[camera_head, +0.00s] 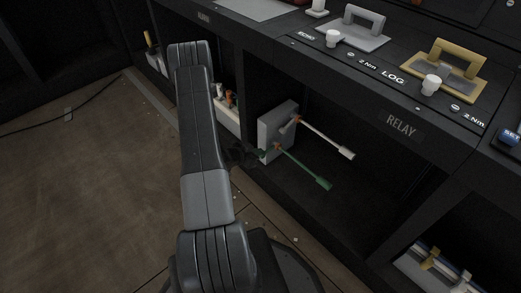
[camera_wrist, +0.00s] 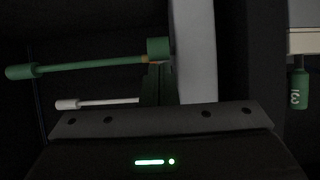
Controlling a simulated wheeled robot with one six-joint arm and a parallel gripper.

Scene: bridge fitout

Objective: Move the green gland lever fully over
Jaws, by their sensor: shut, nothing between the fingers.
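The green lever (camera_head: 305,168) sticks out from a grey box (camera_head: 272,138) inside the bay under the RELAY label, pointing toward the lower right, with a green grip at its end. In the wrist view the green lever (camera_wrist: 95,66) runs left from its green hub (camera_wrist: 160,48). A white lever (camera_head: 325,136) sits above it on the same box. My gripper (camera_head: 250,156) is dark and hard to make out, low at the left side of the box. In the wrist view its shut, empty fingers (camera_wrist: 156,72) are close to the hub; contact cannot be told.
The bay's dark frame and the console ledge close in above. A yellow handle (camera_head: 446,68) and a grey handle (camera_head: 352,32) stand on the console top. A green bottle-like item (camera_wrist: 298,90) hangs at right in the wrist view. The floor at left is mostly clear.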

